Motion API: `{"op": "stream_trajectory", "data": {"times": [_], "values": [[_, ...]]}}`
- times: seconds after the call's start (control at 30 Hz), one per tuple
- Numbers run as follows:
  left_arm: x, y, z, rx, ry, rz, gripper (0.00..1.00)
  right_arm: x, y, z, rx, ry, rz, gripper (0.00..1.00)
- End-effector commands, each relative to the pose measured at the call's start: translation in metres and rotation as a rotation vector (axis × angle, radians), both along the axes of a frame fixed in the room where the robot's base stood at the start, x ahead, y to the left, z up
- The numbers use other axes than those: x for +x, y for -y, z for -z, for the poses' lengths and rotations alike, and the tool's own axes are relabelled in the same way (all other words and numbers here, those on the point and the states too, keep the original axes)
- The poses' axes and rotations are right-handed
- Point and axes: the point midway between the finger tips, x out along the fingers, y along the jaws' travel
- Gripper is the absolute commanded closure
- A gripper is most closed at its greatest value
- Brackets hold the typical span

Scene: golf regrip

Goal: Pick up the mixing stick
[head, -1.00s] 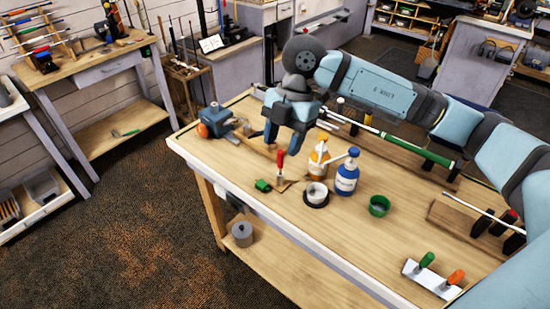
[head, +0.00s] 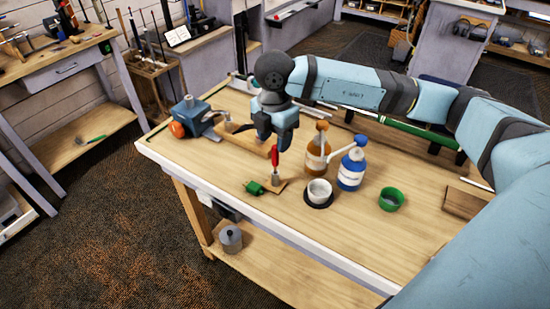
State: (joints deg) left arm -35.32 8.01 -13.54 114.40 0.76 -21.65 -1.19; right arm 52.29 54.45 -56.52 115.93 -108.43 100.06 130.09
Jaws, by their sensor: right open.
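A thin upright stick with a red handle (head: 275,156) stands in a small flat wooden block (head: 270,186) on the workbench; I take it to be the mixing stick. My right gripper (head: 273,146) points down with its fingers apart, open and empty. Its fingertips are at the top of the red handle in the picture; whether the handle is between them or just in front, I cannot tell. My left gripper is not in view.
On the workbench (head: 225,185), a green piece (head: 254,187) lies left of the block. A blue vise (head: 192,113) is at the left.

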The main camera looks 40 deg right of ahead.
Motion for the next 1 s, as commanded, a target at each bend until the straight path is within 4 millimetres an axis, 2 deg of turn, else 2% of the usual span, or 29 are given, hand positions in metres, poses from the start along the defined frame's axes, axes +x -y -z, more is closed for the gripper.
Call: {"op": "stream_trajectory", "data": {"times": [0.17,0.4,0.7,0.73,0.93,1.0], "values": [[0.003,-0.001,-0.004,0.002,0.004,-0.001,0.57,-0.001,0.001,0.013,-0.001,-0.003,0.0,0.51],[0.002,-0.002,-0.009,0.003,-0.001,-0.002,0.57,-0.001,0.003,0.048,0.0,-0.003,-0.001,0.51],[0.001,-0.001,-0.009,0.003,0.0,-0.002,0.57,-0.001,0.003,0.056,0.0,0.0,-0.001,0.51],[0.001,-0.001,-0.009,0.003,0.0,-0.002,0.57,-0.001,0.003,0.056,0.0,0.0,-0.001,0.54],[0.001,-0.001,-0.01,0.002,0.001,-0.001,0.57,-0.001,0.003,0.056,0.001,0.0,-0.001,1.0],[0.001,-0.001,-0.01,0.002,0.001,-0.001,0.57,-0.001,0.003,0.055,0.001,0.0,-0.001,1.0]]}}
